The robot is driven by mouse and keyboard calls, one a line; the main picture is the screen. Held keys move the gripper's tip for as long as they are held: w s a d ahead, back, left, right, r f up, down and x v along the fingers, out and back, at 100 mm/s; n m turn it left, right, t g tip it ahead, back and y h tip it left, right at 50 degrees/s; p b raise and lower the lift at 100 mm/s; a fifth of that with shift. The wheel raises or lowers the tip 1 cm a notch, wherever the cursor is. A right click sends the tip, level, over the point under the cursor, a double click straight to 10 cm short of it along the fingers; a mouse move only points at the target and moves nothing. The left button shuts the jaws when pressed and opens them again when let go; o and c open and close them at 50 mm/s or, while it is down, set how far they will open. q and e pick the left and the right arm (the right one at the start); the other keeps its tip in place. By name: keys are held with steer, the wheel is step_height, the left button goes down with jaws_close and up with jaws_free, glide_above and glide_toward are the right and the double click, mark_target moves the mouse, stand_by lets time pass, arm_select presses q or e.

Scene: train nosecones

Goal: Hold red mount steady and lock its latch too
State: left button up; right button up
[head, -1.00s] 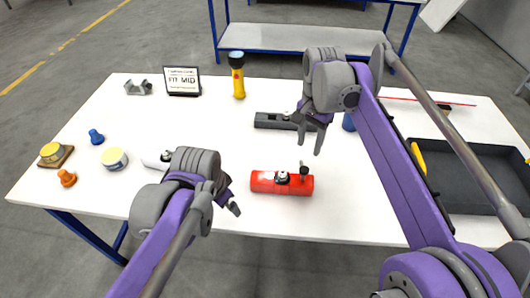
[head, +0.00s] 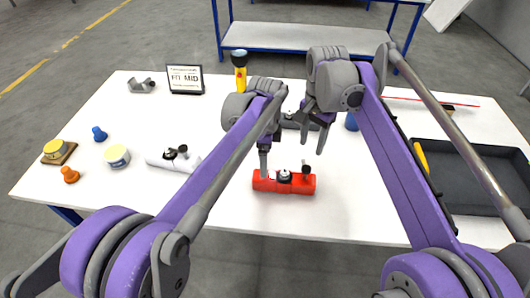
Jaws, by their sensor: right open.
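The red mount (head: 284,187) lies on the white table near its front edge. A black latch knob (head: 306,170) stands up near its right end, beside a dark round fitting (head: 285,176) in the middle. My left gripper (head: 265,172) points down at the mount's left end, its fingertips at or very near the red surface. Its fingers overlap in this view, so I cannot tell their gap or whether they grip. My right gripper (head: 312,142) is open and empty, above and behind the mount's right part.
A white mount (head: 160,160) lies to the left, and a dark grey mount is partly hidden behind my grippers. A sign (head: 185,79), a yellow torch (head: 240,78) and a blue item (head: 351,122) stand farther back. A dark tray (head: 480,205) fills the right side.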

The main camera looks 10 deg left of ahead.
mark_target(272, 183)
arm_select(q)
step_height(272, 183, down, 9)
steer(key=shift+r, duration=0.1)
steer(key=shift+c, duration=0.2)
